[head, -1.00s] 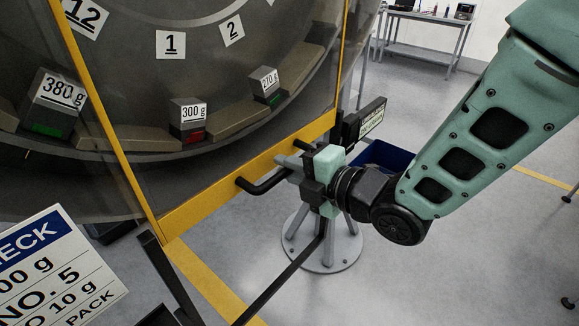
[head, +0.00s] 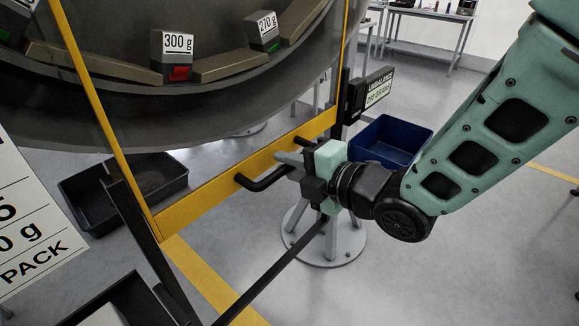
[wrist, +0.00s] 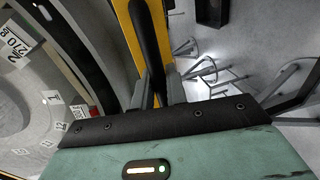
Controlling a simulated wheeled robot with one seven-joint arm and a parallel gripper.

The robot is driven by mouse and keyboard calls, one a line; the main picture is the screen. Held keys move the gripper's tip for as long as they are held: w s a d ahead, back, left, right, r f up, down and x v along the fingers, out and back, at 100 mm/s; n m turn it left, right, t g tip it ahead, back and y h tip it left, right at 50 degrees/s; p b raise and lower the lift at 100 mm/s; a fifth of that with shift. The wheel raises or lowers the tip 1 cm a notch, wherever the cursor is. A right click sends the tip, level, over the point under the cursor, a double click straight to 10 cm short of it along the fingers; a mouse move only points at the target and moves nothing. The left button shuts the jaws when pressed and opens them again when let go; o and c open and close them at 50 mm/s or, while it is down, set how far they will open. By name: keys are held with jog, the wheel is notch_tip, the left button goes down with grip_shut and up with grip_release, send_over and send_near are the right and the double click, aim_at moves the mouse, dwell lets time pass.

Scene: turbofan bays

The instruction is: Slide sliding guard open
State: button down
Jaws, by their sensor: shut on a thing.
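The sliding guard is a clear panel in a yellow frame (head: 215,202), in front of the dark round fan casing. A black bar handle (head: 262,182) sticks out from its lower yellow rail. My gripper (head: 290,162) is shut on this handle, near its right part; the fingers partly hide it. In the wrist view the black handle (wrist: 150,45) runs between the two grey fingers (wrist: 157,92), beside the yellow frame (wrist: 124,40).
The casing (head: 240,95) carries blocks labelled 300 g (head: 172,50) and 270 g (head: 265,32). A dark rail (head: 275,275) runs below the guard, by a grey round-based stand (head: 325,248). A black tray (head: 150,178) and blue bin (head: 405,135) sit on the floor. Floor at right is open.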

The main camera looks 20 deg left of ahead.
notch_tip(320, 180, down, 32)
jog(key=b, duration=3)
jog(key=shift+r+b, duration=0.2)
jog(key=shift+b, duration=0.15)
jog(key=c, duration=1.5)
grip_release()
jog(key=shift+r, duration=0.1)
jog(key=b+v, duration=0.5)
jog(key=v, duration=0.7)
jog(key=shift+f, duration=0.25)
jog(key=shift+d+b, duration=0.1)
jog(key=shift+b, duration=0.65)
